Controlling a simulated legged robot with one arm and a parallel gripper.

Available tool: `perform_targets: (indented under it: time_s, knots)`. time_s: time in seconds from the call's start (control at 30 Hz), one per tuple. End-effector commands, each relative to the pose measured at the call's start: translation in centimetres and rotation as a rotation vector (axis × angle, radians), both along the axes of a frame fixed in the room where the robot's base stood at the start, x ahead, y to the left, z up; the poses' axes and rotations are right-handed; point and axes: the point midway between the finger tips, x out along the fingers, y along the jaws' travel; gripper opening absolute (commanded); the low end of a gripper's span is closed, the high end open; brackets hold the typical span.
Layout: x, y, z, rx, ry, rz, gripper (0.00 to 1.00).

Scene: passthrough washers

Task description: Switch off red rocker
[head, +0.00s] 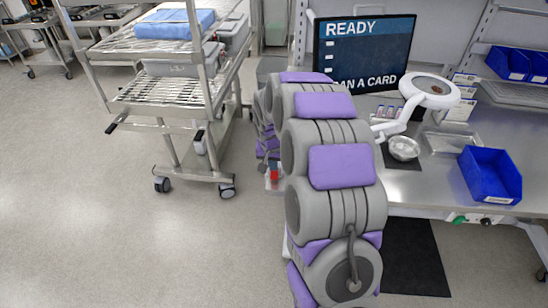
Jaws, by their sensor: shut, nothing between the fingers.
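A small red part (274,175), which looks like the red rocker, shows low beside the left edge of my arm. It sits on a small pale housing that my arm partly covers. Whether the rocker is on or off is too small to tell. The far end of my arm, with my gripper (268,165), hangs just above the red part, mostly behind my nearer arm links. The gripper is shut and empty. Its fingertips are not clear, and I cannot tell whether they touch the red part.
A wheeled metal rack (180,130) stands left of my arm. A steel bench (440,180) is on the right, with a blue bin (490,174), a lamp (430,92) and a screen (365,55) reading READY. The bench front has a green button (459,219). Floor at left is clear.

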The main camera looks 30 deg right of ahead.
Motion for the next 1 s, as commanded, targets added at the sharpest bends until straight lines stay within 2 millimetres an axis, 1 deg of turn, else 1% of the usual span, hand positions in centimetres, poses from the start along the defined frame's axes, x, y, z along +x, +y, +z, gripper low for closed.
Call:
perform_targets:
  time_s: [0.37,0.67,0.77,1.0]
  knots:
    - [-0.1,0.0,-0.2,-0.002,-0.002,0.0,0.0]
    - [-0.7,0.4,-1.3,-0.063,-0.087,0.002,0.0]
    - [-1.2,0.7,-1.6,-0.067,-0.091,0.0,0.0]
    - [-1.2,0.7,-2.0,-0.063,-0.086,-0.001,0.0]
